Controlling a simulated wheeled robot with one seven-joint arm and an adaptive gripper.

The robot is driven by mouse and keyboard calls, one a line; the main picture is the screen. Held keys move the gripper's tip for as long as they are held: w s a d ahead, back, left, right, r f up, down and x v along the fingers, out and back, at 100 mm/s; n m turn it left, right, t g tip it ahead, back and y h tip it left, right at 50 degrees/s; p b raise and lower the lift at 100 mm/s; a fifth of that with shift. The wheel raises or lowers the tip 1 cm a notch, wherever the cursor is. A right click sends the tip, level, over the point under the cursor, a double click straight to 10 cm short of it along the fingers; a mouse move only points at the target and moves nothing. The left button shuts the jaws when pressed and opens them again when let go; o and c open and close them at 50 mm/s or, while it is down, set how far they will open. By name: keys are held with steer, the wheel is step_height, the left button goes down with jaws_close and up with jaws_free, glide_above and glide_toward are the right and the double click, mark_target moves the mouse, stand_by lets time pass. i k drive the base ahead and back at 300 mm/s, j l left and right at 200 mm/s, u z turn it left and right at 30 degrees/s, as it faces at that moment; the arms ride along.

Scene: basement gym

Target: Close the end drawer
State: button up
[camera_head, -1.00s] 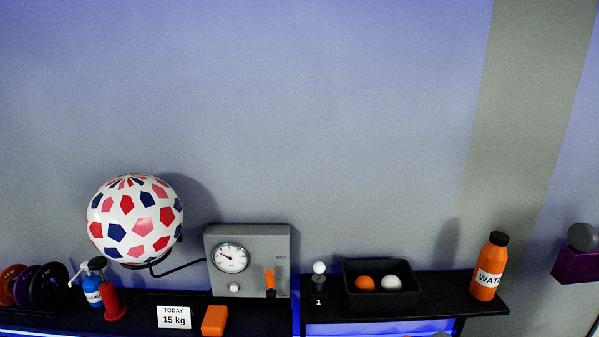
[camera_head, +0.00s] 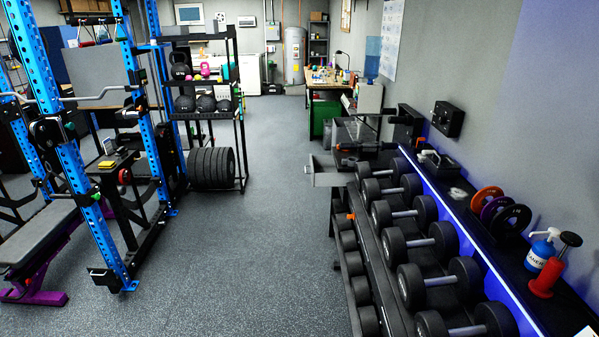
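A grey drawer (camera_head: 328,178) sticks out to the left from the far end of the dumbbell rack (camera_head: 392,290), into the aisle. It stands open. Dark equipment with a small orange part (camera_head: 366,150) sits just above and behind it and hides some of the drawer's right side. What lies inside the drawer is too small to tell. My gripper is not in view.
Dumbbells (camera_head: 438,281) fill the rack on the right. A blue power rack (camera_head: 75,170) stands left. The grey floor (camera_head: 255,255) between is clear.

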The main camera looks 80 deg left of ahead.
mark_target(330, 170)
steer(key=j+u, duration=0.2)
steer(key=u, duration=0.3)
steer(key=j+u, duration=0.25)
steer(key=u, duration=0.25)
steer(key=j+u, duration=0.2)
steer(key=u, duration=0.25)
steer(key=i+j+u, duration=0.45)
steer(key=i+j, duration=0.15)
steer(key=j, duration=0.45)
steer(key=i+j+u, duration=0.4)
steer(key=i+j, duration=1)
steer(key=i, duration=0.5)
steer(key=i+j, duration=0.1)
steer(key=i, duration=0.55)
steer(key=i+j, duration=0.15)
steer(key=i, duration=0.5)
steer(key=i+j+z, duration=0.1)
steer(key=i, duration=0.55)
